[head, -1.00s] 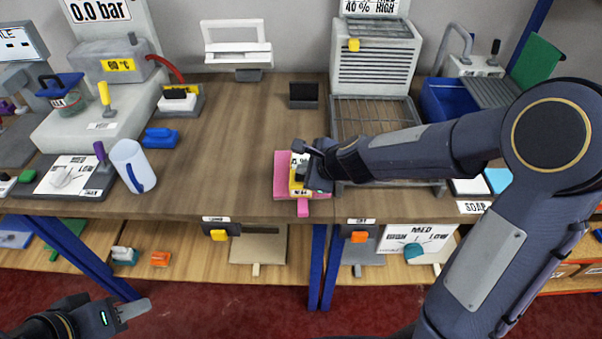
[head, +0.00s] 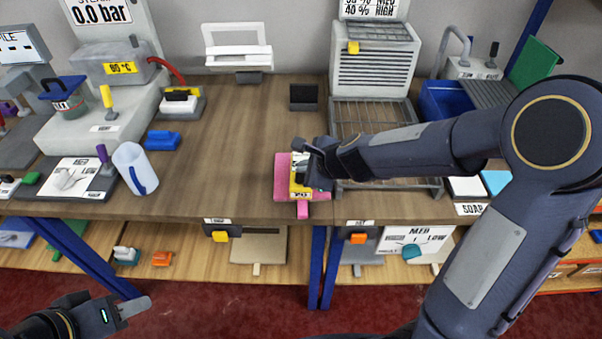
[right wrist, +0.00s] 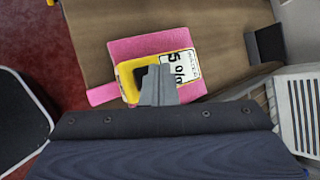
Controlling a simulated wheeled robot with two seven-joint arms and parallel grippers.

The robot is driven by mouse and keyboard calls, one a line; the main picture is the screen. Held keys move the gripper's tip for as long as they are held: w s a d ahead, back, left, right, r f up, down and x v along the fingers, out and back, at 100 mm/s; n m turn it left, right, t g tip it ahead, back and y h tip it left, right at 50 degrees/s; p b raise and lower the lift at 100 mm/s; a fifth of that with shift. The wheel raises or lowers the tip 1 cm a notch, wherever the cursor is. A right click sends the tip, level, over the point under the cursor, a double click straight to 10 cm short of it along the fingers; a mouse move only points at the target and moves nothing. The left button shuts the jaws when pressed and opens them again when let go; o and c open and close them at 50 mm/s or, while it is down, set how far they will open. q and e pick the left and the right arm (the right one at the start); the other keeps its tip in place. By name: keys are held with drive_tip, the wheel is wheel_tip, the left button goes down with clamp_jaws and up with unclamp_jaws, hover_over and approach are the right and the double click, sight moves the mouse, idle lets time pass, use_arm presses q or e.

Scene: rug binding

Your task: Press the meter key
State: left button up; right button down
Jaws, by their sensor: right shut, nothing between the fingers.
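The yellow meter (head: 297,187) lies on a pink rug piece (head: 282,178) near the table's front edge. My right gripper (head: 308,170) is shut and empty, pointing down over the meter. In the right wrist view its fingertips (right wrist: 159,78) overlap the key's edge and part of the display; I cannot tell whether they touch. My left gripper (head: 125,308) is low at the left, away from the table; its jaw opening is unclear.
A wire rack (head: 365,118) and a grey heater-like unit (head: 375,65) stand behind my right forearm. A small dark block (head: 303,97) sits behind the rug. A white jug (head: 134,168) and blue block (head: 161,139) stand left. The table's middle is clear.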

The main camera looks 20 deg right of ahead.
drive_tip(key=shift+r, duration=0.1)
wheel_tip(320, 180, up, 5)
drive_tip(key=p, duration=0.5)
idle(0.7)
